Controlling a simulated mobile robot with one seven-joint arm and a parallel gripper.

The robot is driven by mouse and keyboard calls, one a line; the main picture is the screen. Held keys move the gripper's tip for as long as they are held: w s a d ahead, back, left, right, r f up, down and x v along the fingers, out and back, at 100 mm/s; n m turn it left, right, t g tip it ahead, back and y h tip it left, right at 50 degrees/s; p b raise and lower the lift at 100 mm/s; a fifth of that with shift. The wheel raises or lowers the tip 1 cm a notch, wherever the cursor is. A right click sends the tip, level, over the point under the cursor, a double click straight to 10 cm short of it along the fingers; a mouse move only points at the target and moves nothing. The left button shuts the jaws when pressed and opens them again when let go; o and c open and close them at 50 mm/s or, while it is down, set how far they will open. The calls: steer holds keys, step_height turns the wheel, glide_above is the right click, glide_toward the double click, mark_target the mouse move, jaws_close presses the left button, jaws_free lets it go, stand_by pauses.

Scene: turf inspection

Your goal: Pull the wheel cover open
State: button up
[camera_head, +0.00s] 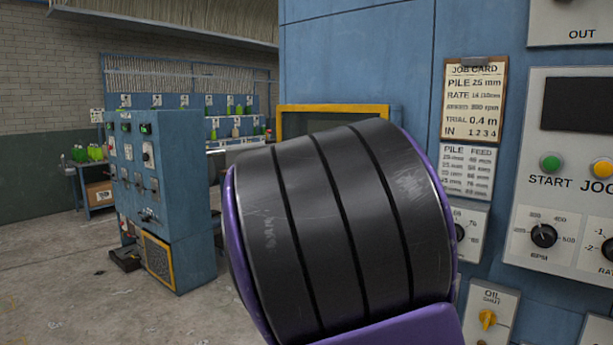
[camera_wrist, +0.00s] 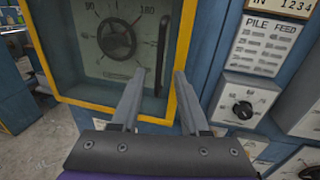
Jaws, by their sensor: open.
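The wheel cover shows in the wrist view as a yellow-framed pane (camera_wrist: 62,82) on the blue machine front. Behind it sits a dark handwheel (camera_wrist: 117,38) on a pale dial plate with numbers such as 90 and 180. A dark upright handle (camera_wrist: 162,52) stands near the right side of the frame. My gripper (camera_wrist: 159,75) is open and empty, its fingertips just below and around the line of the handle. I cannot tell how far they are from it. In the head view my arm hides most of the cover; only its upper yellow frame (camera_head: 332,107) shows.
Right of the cover are a pile feed card (camera_wrist: 262,50), a knob panel (camera_wrist: 241,107) and, in the head view, a START button panel (camera_head: 551,164). A blue control cabinet (camera_head: 165,190) stands to the left.

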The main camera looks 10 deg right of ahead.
steer(key=x, duration=0.8)
steer(key=shift+w+d+p, duration=0.2)
steer(key=shift+w+p, duration=0.1)
steer(key=shift+p, duration=0.1)
jaws_close()
stand_by(1.0)
